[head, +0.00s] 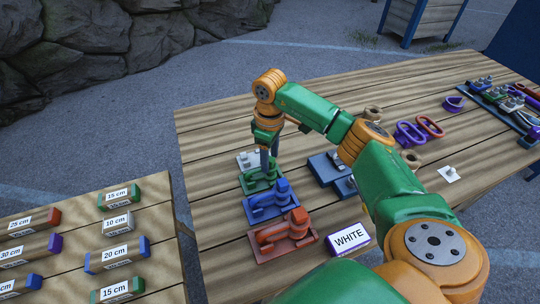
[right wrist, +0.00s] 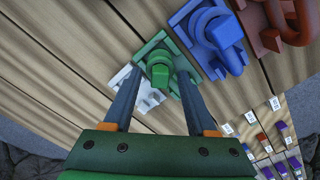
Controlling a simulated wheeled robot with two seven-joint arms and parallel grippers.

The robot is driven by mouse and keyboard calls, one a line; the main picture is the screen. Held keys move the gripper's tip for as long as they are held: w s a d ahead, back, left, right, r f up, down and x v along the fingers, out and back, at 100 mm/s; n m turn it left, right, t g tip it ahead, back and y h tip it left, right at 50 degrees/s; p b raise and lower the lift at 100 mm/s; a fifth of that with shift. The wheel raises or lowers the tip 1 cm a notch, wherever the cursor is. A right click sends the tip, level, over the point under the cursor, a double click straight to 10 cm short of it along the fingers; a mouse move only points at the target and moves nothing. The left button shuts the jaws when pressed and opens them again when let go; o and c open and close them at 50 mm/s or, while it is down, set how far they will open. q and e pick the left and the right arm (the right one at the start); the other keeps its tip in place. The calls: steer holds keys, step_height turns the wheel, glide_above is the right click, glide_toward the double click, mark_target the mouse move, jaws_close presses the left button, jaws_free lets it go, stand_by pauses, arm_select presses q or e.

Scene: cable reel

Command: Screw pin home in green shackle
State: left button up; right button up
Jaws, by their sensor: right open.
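The green shackle (head: 258,184) stands on a green base on the wooden table, between the white and the blue ones. In the right wrist view the green shackle (right wrist: 153,47) shows with a darker green pin head (right wrist: 159,75) facing the camera. My right gripper (head: 269,158) points down over it from behind. In the right wrist view the open fingers (right wrist: 160,78) stand on either side of the pin head, with gaps visible. How far the pin sits in the shackle cannot be told. My left gripper is not in view.
A white shackle (head: 246,160) stands behind the green one; blue (head: 268,203) and red (head: 285,238) shackles stand in front. A WHITE sign (head: 348,238) is near the table's front edge. Purple (head: 408,134) and orange rings lie to the right. A side table (head: 70,225) holds labelled blocks.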

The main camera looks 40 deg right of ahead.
steer(key=o, duration=0.3)
steer(key=shift+o, duration=0.2)
